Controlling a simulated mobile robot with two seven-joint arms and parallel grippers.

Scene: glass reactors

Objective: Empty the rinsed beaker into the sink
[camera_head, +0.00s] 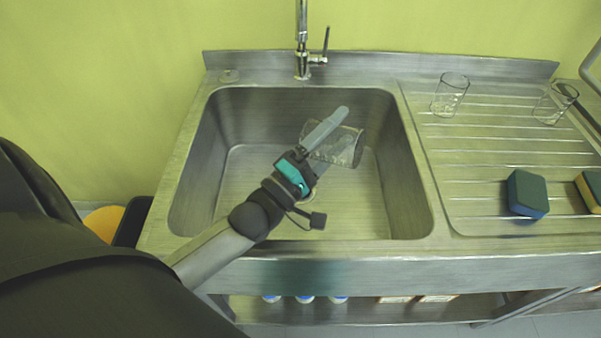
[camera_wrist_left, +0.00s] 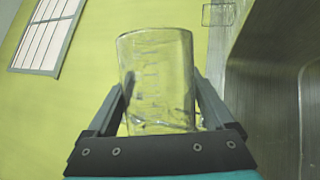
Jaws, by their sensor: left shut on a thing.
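The clear glass beaker (camera_head: 345,149) is tilted well over to one side above the sink basin (camera_head: 232,185). Its open end appears to face right in the head view. My left gripper (camera_head: 327,130) is shut on it, with one finger along its upper side. In the left wrist view the beaker (camera_wrist_left: 158,80) stands between the two fingers, with scale marks on its wall. Faint lines show near its lower part there; I cannot tell whether they are liquid. My right gripper is not in view.
The tap (camera_head: 302,45) rises at the sink's back edge. On the ribbed drainboard (camera_head: 470,150) stand two glass beakers (camera_head: 450,95) (camera_head: 553,103), a blue-green sponge (camera_head: 527,194) and a yellow-edged sponge (camera_head: 590,190).

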